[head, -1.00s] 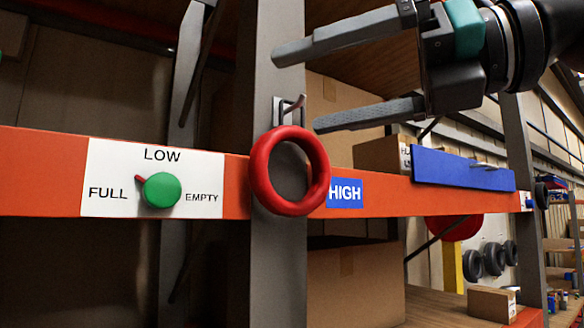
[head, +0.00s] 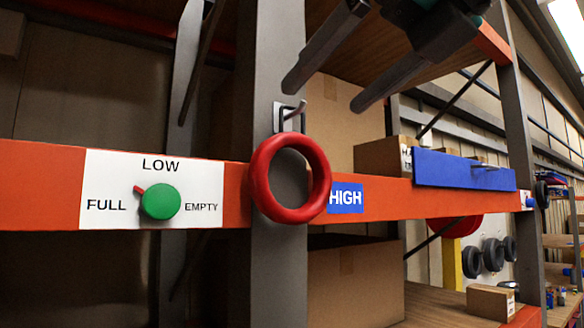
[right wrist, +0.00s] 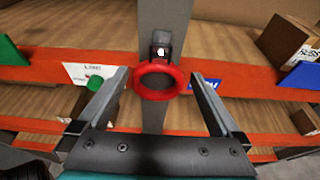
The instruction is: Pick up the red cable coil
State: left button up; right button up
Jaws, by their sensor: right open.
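The red cable coil (head: 258,178) is a thick ring hanging from a metal hook (head: 291,115) on the grey upright, in front of the orange beam. My right gripper (head: 321,97) is open and empty, above and to the right of the coil in the head view, its fingers pointing down and left. In the right wrist view the coil (right wrist: 137,80) shows ahead, between and beyond the two open fingers (right wrist: 156,80), apart from them. My left gripper is not in view.
The grey upright (head: 270,60) stands behind the coil. A white dial panel with a green knob (head: 161,202) is to its left, a blue HIGH label (head: 346,198) to its right. A blue panel with a peg (head: 440,170) is further right, near cardboard boxes.

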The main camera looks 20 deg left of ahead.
aim_at(304, 124)
jog(key=x, duration=0.2)
jog(key=p+x, duration=0.1)
jog(key=x, duration=0.1)
jog(key=p+x, duration=0.1)
jog(key=x, duration=0.1)
jog(key=shift+w+a+f, duration=0.2)
jog(key=shift+a+f, duration=0.05)
jog(key=shift+f, duration=0.15)
jog(key=shift+d, duration=0.1)
jog(key=shift+c, duration=0.5)
grip_shut()
